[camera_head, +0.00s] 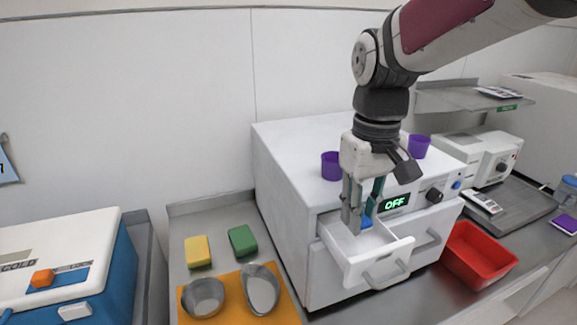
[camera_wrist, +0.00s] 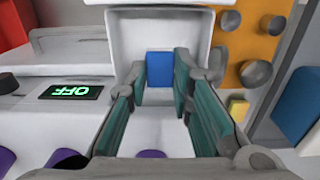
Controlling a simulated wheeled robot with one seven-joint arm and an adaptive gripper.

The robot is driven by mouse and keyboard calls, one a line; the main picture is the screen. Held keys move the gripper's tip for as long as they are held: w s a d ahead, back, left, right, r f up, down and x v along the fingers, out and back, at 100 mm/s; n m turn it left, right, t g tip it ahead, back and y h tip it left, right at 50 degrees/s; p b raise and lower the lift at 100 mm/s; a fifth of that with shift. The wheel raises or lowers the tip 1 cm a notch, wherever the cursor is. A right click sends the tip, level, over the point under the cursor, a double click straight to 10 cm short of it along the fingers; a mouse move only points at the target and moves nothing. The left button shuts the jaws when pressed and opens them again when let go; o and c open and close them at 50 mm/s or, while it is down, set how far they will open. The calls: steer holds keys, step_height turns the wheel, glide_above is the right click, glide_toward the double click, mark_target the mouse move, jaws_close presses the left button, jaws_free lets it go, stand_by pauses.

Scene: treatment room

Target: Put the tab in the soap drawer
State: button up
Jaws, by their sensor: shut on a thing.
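The blue tab (camera_head: 367,222) is held between the fingertips of my gripper (camera_head: 358,222). In the wrist view the tab (camera_wrist: 160,69) shows as a blue block between the two green-padded fingers (camera_wrist: 160,78). The white soap drawer (camera_head: 396,252) is pulled out of the front of the white machine (camera_head: 285,160). My gripper points down at the drawer's open top, with the tab over or just inside its back part. I cannot tell whether the tab touches the drawer floor. The drawer's inside (camera_wrist: 160,30) shows beyond the tab in the wrist view.
A green "OFF" display (camera_head: 394,203) and a knob (camera_head: 434,195) are beside the gripper. Purple cups (camera_head: 331,166) stand on the machine. A red bin (camera_head: 480,255) is at right. Yellow (camera_head: 198,251) and green (camera_head: 243,240) blocks and an orange mat (camera_head: 236,318) with metal dishes lie at left.

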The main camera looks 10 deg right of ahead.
mark_target(356, 243)
steer(key=shift+f, duration=2.05)
steer(key=shift+f, duration=0.15)
steer(key=o, duration=0.8)
